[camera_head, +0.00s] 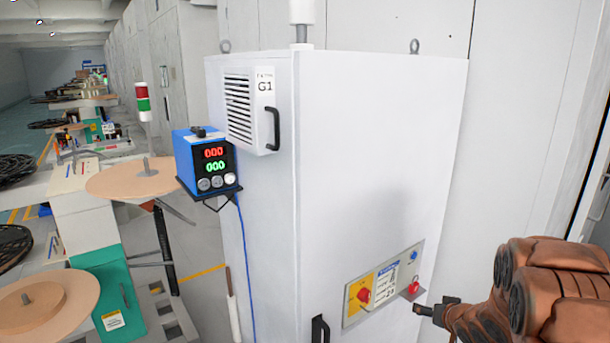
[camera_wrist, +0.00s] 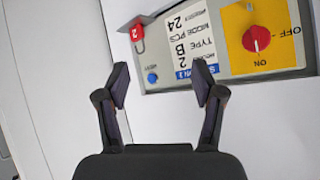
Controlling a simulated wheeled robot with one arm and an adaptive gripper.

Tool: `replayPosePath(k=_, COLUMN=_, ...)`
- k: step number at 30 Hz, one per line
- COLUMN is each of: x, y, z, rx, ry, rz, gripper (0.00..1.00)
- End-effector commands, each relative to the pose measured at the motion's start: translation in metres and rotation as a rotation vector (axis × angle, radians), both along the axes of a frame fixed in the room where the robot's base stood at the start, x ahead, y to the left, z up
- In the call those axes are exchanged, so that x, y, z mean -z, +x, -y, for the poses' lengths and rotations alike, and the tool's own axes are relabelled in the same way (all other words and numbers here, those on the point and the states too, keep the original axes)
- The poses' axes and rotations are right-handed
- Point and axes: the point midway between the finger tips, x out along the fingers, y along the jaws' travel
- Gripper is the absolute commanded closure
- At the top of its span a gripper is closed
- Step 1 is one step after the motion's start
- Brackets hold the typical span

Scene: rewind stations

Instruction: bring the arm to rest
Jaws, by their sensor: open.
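My gripper (camera_wrist: 161,85) is open and empty in the wrist view, its two dark fingers apart in front of the control panel (camera_wrist: 185,55). In the head view my gripper (camera_head: 424,310) is at the lower right, close to the right end of the same panel (camera_head: 352,316). My orange-brown arm (camera_head: 540,280) reaches in from the right edge. The gap between the fingertips and the panel is hard to judge.
The panel has a red rotary knob (camera_wrist: 257,38), a red padlock-like tag (camera_wrist: 137,34) and a blue button (camera_wrist: 152,78). It is on a white cabinet (camera_head: 380,170) marked G1. A blue device (camera_head: 205,160) sits on a bracket at its left. Reels stand farther left.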

Motion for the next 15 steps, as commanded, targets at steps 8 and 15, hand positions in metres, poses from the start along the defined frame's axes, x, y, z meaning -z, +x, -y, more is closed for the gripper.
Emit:
replayPosePath(k=8, x=-0.042, y=-0.046, z=0.015, rx=0.120, ry=-0.200, rz=-0.168, gripper=0.32)
replayPosePath(k=15, x=-0.068, y=-0.114, z=0.008, rx=0.193, ry=-0.283, rz=-0.354, gripper=0.32)
